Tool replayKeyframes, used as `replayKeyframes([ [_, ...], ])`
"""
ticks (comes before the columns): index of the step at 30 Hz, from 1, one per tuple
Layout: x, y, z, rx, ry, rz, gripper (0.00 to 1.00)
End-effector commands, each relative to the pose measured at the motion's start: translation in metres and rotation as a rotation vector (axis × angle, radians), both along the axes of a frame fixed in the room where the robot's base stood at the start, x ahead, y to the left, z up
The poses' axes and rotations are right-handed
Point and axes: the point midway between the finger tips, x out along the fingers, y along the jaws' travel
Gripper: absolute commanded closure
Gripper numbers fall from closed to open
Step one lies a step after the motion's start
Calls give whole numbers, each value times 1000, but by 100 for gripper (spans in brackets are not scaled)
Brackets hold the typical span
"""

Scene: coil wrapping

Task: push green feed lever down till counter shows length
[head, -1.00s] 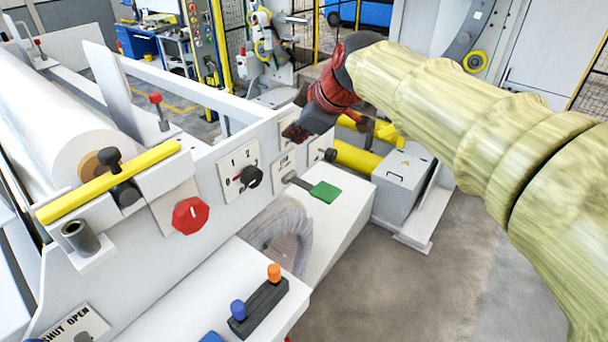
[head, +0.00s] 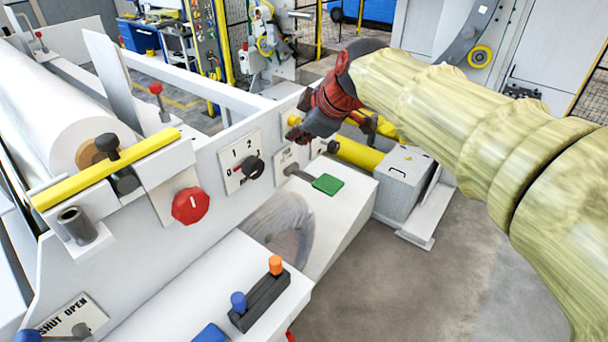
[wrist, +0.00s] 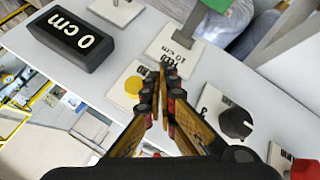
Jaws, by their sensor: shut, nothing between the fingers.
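The green feed lever (head: 328,184) sticks out from the white panel on a dark stem. Its green paddle (wrist: 216,5) is cut off by the top edge of the wrist view. The counter (wrist: 75,35) is a black box that reads 0 cm. The gripper (wrist: 163,80) points at the label in the wrist view.
A yellow button (wrist: 133,85) and a black selector knob (wrist: 236,122) flank my fingers. A red octagonal knob (head: 191,205) sits further left on the panel. A black box with blue and orange buttons (head: 260,300) stands in front. Floor is clear at the right.

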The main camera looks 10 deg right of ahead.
Motion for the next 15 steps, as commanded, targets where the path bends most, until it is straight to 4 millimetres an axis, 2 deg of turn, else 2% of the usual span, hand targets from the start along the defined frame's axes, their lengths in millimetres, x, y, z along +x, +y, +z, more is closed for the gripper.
replayKeyframes([
  [1, -1, -1, -10, 0, 2, -1, 100],
  [9, -2, -2, -47, -1, -1, 0, 100],
  [15, -3, -3, -60, -1, 0, 1, 100],
])
